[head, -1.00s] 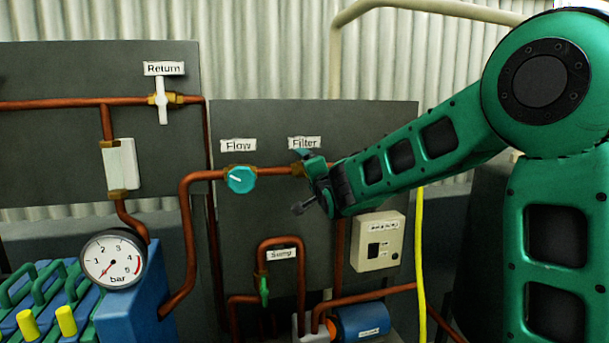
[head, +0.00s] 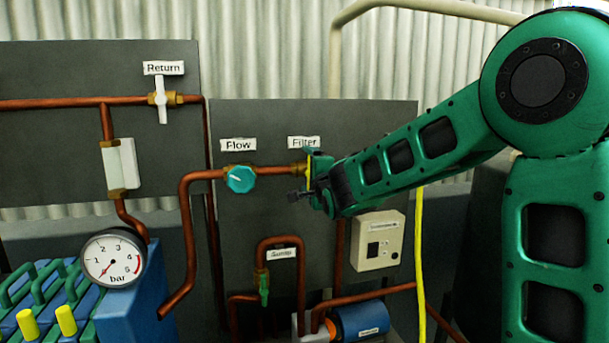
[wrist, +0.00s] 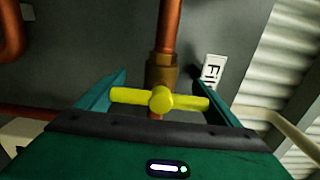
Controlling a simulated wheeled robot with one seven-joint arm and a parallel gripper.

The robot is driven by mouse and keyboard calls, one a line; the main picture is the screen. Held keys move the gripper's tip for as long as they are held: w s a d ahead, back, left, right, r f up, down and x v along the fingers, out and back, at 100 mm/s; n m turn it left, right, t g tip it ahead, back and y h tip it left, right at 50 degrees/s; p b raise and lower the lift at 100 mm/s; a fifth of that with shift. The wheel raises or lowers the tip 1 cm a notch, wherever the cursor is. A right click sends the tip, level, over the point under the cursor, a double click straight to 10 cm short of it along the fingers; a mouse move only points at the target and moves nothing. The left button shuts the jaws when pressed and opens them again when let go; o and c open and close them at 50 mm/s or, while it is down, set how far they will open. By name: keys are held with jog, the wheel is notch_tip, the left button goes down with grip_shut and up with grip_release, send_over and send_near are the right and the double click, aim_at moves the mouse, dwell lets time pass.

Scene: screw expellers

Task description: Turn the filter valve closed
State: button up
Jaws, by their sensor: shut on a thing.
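The filter valve's yellow handle (wrist: 160,98) sits on a brass fitting (wrist: 162,72) on a copper pipe, beside the partly cut-off Filter label (wrist: 212,72). The handle lies across the pipe, at about a right angle to it. My gripper (wrist: 166,97) is shut on the handle, one teal finger at each end of it. In the head view my gripper (head: 312,178) is at the pipe just under the Filter label (head: 304,142). There only a thin yellow strip of the handle (head: 308,165) shows; my gripper hides the rest.
The turquoise Flow knob (head: 240,179) is left of my gripper on the same pipe. A beige switch box (head: 378,240) is below right, and a green-handled valve (head: 264,288) is below. The white Return handle (head: 162,100) and pressure gauge (head: 113,258) are farther left.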

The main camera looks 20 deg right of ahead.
jog(key=shift+d+f, duration=0.2)
jog(key=shift+f, duration=0.1)
jog(key=o, duration=0.9)
jog(key=shift+c, duration=0.2)
jog(key=shift+o, duration=0.3)
jog(key=shift+r, duration=0.1)
jog(key=shift+a, duration=0.1)
jog(key=s, duration=1)
jog(key=shift+s, duration=0.4)
